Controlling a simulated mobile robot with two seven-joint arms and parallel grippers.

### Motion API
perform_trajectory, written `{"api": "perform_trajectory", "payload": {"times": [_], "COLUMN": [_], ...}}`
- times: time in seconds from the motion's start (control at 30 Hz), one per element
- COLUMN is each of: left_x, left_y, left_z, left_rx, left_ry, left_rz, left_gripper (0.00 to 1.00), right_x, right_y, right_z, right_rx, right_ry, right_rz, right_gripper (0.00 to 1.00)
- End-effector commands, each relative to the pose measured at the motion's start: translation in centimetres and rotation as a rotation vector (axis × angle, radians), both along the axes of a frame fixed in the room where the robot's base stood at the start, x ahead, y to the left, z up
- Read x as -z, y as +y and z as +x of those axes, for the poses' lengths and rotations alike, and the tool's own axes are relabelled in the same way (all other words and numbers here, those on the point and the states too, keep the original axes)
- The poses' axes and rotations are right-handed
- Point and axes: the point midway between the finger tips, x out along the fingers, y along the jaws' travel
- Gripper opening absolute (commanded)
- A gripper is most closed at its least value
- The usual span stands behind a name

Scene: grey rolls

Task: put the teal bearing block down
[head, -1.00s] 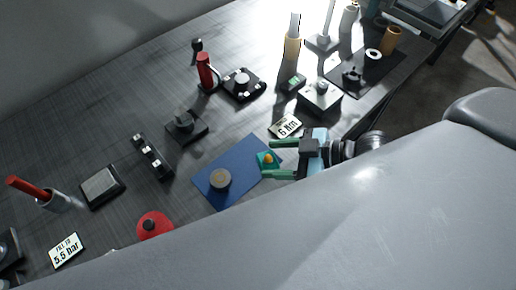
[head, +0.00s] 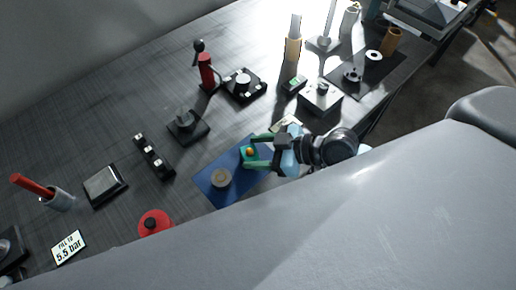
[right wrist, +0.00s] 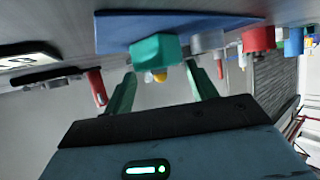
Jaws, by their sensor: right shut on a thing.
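The teal bearing block (head: 246,154), with an orange round part on it, is between the fingers of my right gripper (head: 252,152). The gripper is shut on it. The block is over the upper part of the blue mat (head: 240,185); whether it touches the mat I cannot tell. In the right wrist view the block (right wrist: 155,50) is at the fingertips, against the blue mat (right wrist: 115,33). A grey-brown round piece (head: 221,179) lies on the mat, left of and below the block. My left gripper is not in view.
A red round piece (head: 154,224) is left of the mat. A grey box (head: 320,97) is up right. A label card (head: 288,123) is partly hidden behind my gripper.

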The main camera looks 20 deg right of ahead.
Motion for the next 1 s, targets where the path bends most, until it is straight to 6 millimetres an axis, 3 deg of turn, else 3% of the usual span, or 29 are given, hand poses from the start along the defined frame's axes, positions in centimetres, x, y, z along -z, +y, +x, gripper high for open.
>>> {"api": "perform_trajectory", "payload": {"times": [0.27, 0.3, 0.47, 1.0], "left_x": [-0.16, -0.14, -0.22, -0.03], "left_y": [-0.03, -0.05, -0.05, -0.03], "left_z": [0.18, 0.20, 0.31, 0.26], "left_rx": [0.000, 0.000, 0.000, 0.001], "left_ry": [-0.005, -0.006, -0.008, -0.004], "left_rz": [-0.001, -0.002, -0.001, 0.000], "left_gripper": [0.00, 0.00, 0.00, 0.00], "right_x": [0.05, 0.21, 0.12, -0.24], "right_y": [0.00, -0.01, -0.02, -0.55], "right_z": [0.04, -0.01, 0.00, -0.32], "right_rx": [0.000, 0.000, 0.000, 0.001], "right_ry": [-0.002, 0.000, -0.001, 0.000], "right_rz": [0.001, 0.000, -0.001, -0.001], "right_gripper": [0.25, 0.58, 0.79, 0.79]}}
